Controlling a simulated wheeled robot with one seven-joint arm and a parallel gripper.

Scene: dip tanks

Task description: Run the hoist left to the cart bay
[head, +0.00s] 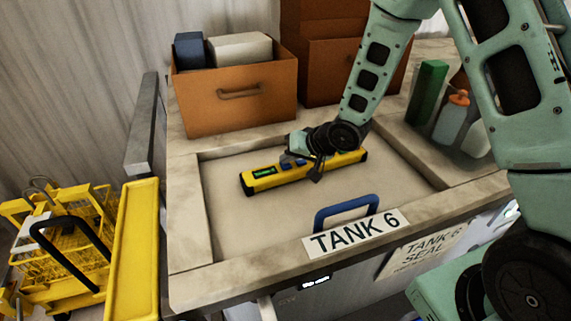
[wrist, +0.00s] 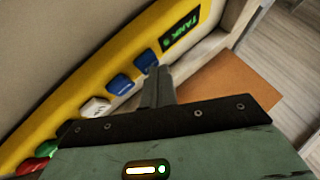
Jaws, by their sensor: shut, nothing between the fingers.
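A long yellow control pendant (head: 345,162) lies on the pale recessed top of the tank marked TANK 6. The wrist view shows the pendant (wrist: 72,100) with a lit green display (wrist: 180,29) that appears to read TANK and a blurred number. Beside the display are two blue buttons (wrist: 118,84), then a white button (wrist: 96,107), a green one (wrist: 47,147) and a red one (wrist: 27,166). My gripper (head: 317,175) is shut and empty over the pendant. Its fingertips (wrist: 154,72) are close to the blue button nearest the display; I cannot tell whether they touch it.
A blue handle (head: 346,210) and a TANK 6 sign (head: 355,231) are at the tank's front. Orange bins (head: 235,100) stand behind it. Bottles (head: 451,118) stand at the right. A yellow wire-basket cart (head: 62,250) is at the left, beside a yellow panel (head: 133,250).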

